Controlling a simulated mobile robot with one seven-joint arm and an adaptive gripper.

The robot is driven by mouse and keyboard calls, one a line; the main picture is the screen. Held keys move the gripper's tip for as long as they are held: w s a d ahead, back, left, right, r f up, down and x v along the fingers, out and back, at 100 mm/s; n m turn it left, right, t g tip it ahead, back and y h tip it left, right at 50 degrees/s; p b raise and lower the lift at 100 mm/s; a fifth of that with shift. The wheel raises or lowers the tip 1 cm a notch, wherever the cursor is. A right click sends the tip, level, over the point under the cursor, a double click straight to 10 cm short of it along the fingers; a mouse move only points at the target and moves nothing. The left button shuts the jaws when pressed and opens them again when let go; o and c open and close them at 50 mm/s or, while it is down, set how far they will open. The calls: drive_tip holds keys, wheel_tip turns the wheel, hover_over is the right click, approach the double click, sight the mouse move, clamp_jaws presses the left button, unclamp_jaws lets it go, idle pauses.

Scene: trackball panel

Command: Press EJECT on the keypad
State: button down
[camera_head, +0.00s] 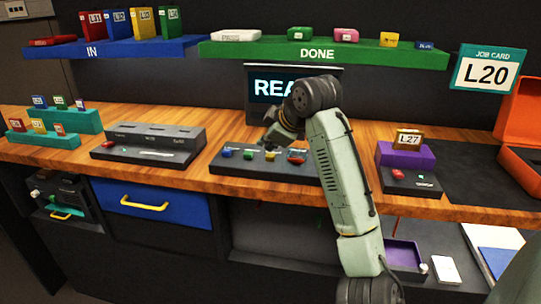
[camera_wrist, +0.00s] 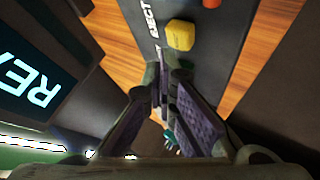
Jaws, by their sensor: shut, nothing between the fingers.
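The keypad (camera_head: 225,166) is a dark slab on the wooden counter with a row of coloured buttons. Blue (camera_head: 227,153), green (camera_head: 248,154), yellow (camera_head: 270,155) and red-orange (camera_head: 296,157) buttons show. In the wrist view the white EJECT label (camera_wrist: 152,20) lies closest to the yellow button (camera_wrist: 181,35); part of another label is hidden by my fingers. My gripper (camera_head: 268,146) is shut and empty, over the keypad near the yellow button. In the wrist view its fingertips (camera_wrist: 162,72) meet just below the yellow button; contact cannot be told.
A screen (camera_head: 262,85) stands behind the keypad, partly hidden by my arm. A grey block (camera_head: 155,138) is to the left. A purple block (camera_head: 405,157) with a small L27 box is to the right. Shelves hang above. Bare counter lies between keypad and grey block.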

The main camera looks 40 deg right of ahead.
sight(268, 156)
drive_tip(key=shift+f, duration=0.3)
drive_tip(key=shift+f+b, duration=0.35)
drive_tip(key=shift+f, duration=0.2)
idle(0.6)
idle(0.3)
drive_tip(key=shift+r+p, duration=0.8)
drive_tip(key=shift+r, duration=0.2)
wheel_tip(268, 156, up, 5)
drive_tip(key=p, duration=0.4)
idle(0.5)
